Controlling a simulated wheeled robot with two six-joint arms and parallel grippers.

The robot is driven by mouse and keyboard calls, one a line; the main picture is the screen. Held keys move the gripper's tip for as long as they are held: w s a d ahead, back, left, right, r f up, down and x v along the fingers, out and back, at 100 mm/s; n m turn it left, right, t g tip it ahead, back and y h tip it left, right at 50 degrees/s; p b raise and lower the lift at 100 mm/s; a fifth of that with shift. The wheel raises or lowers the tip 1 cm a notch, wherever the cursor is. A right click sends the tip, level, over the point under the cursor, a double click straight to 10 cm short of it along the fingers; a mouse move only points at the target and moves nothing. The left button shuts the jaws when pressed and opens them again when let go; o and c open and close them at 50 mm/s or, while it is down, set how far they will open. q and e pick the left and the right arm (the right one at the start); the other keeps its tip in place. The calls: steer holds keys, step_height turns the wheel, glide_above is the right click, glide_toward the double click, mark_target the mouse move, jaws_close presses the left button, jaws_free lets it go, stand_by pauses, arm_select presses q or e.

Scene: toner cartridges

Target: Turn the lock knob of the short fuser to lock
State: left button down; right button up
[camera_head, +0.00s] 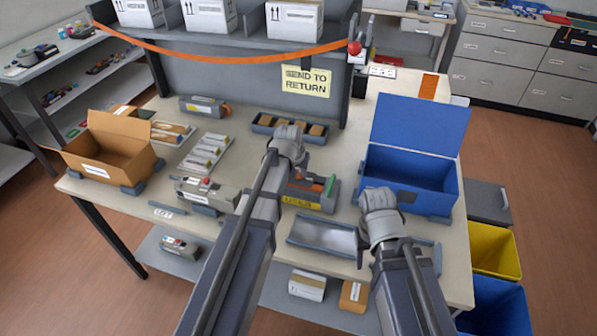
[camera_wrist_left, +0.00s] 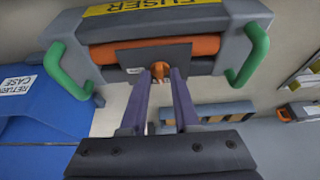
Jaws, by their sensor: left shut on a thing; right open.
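The fuser (camera_head: 308,203) is a grey unit with a yellow label, lying on the table partly behind my left arm. In the left wrist view, the fuser (camera_wrist_left: 160,25) has a "FUSER" label, an orange body and two green handles. Its orange lock knob (camera_wrist_left: 160,70) sits between the fingers of my left gripper (camera_wrist_left: 162,75), which is shut on it. In the head view, my left gripper (camera_head: 288,155) is over the fuser's far side, its fingertips hidden. The knob's lock marking is not readable. My right gripper (camera_head: 380,198) is open and empty in front of the blue case.
The open blue case (camera_head: 410,190) stands right, with a grey tray (camera_head: 325,238) at the front edge. Another grey unit (camera_head: 207,194) and an open cardboard box (camera_head: 110,150) lie left. A dark tray of tan blocks (camera_head: 290,128) is behind my left gripper.

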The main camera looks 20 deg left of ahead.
arm_select(q)
steer(key=m, duration=0.2)
steer(key=m+h, duration=0.1)
steer(key=m, duration=0.1)
steer(key=shift+w+a+g, duration=0.1)
steer(key=shift+a+g, duration=0.1)
steer(key=shift+g, duration=0.1)
steer(key=m+h, duration=0.1)
steer(key=m, duration=0.1)
steer(key=m+g+h, duration=0.1)
steer(key=m, duration=0.2)
steer(key=shift+w+a, duration=0.15)
steer(key=m, duration=0.2)
steer(key=m+g+h, duration=0.1)
steer(key=m, duration=0.2)
steer(key=shift+w+a+g, duration=0.1)
steer(key=shift+w+g, duration=0.05)
steer(key=shift+g, duration=0.15)
steer(key=shift+m+g, duration=0.7)
steer(key=shift+m, duration=1.2)
steer(key=c, duration=0.9)
jaws_free()
steer(key=shift+c, duration=0.2)
